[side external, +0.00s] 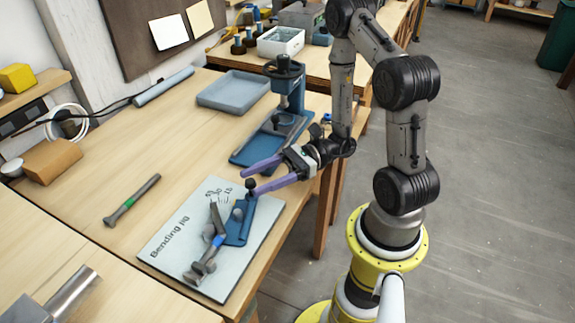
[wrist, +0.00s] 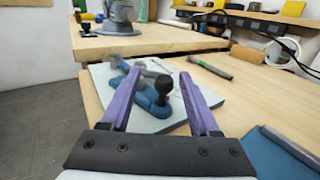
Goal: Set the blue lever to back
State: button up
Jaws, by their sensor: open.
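The bending jig (side external: 170,250) is a pale plate with printed lettering and scale marks near the table's front edge. Its blue lever (side external: 238,228) lies on the plate, with an upright black knob (side external: 251,184) at one end. My gripper (side external: 250,181) is open, with two long purple fingers reaching toward the knob from the right. In the wrist view, the knob (wrist: 163,86) appears between the fingers of my gripper (wrist: 157,74), nearer the right one. The blue lever (wrist: 150,100) runs away from it toward the upper left. I cannot tell whether a finger touches the knob.
A blue-banded metal tool (side external: 204,262) is on the jig beside the lever. A green-banded tool (side external: 132,201) lies on the bare table to the left. A blue press (side external: 287,100) stands behind the gripper, near a grey tray (side external: 232,88).

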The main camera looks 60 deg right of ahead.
jog(key=v, duration=0.9)
